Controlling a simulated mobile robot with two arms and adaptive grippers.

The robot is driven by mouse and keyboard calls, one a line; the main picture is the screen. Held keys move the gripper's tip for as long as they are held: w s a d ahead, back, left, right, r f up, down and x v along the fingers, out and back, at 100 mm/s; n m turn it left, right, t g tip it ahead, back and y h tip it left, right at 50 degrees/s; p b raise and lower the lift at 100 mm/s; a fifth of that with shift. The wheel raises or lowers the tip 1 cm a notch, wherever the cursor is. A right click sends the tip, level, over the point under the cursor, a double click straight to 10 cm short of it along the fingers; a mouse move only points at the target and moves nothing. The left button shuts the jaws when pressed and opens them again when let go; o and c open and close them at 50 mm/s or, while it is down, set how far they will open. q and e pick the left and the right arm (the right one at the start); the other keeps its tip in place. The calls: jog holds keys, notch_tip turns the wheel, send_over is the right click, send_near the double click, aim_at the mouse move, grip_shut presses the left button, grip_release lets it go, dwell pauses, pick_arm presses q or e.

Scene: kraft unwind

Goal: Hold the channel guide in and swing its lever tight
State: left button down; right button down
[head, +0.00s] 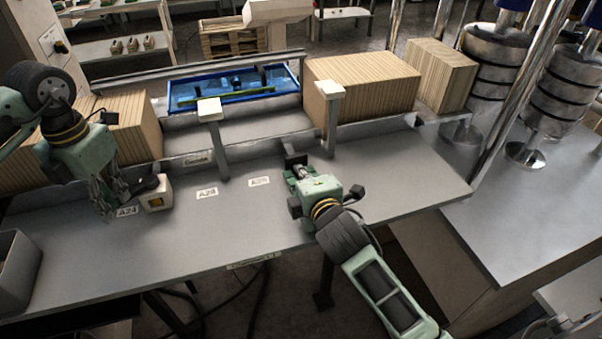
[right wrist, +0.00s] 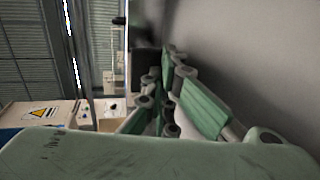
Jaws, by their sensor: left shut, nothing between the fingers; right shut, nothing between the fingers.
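Two grey guide rails with cream end caps run down to the bench: a left one (head: 222,150) and a right one (head: 331,128). I cannot tell for sure which is the channel guide. A cream block (head: 158,195) with a black, lever-like part stands on the bench at the left. My left gripper (head: 112,203) is shut and empty, just left of this block; contact is unclear. My right gripper (head: 295,168) is shut and empty, pointing at a small dark block (head: 294,156) near the right rail's foot. The right wrist view shows its green fingers (right wrist: 165,105) beside a grey surface.
A blue tray (head: 236,100) lies behind the rails. Stacks of brown board (head: 362,84) stand right of it and at the far left. White labels (head: 207,193) mark the grey bench (head: 215,235). A grey bin (head: 18,268) sits at the left front. The front middle is clear.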

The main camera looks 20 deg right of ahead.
pick_arm(q)
jog(key=shift+w+a, duration=0.1)
jog(key=shift+a, duration=0.05)
jog(key=shift+w+a, duration=0.55)
jog(key=shift+w, duration=0.1)
dwell(0.4)
jog(key=shift+w+a, duration=0.45)
jog(key=shift+w, duration=0.45)
pick_arm(e)
jog(key=shift+s, duration=0.7)
pick_arm(q)
jog(key=shift+w+a, duration=0.25)
jog(key=shift+w, duration=0.2)
pick_arm(e)
jog(key=shift+f+v, duration=0.25)
jog(key=shift+v, duration=0.8)
jog(key=shift+f+v, duration=0.25)
jog(key=shift+v, duration=0.85)
jog(key=shift+f+v, duration=0.25)
jog(key=shift+v, duration=0.8)
jog(key=shift+s, duration=0.15)
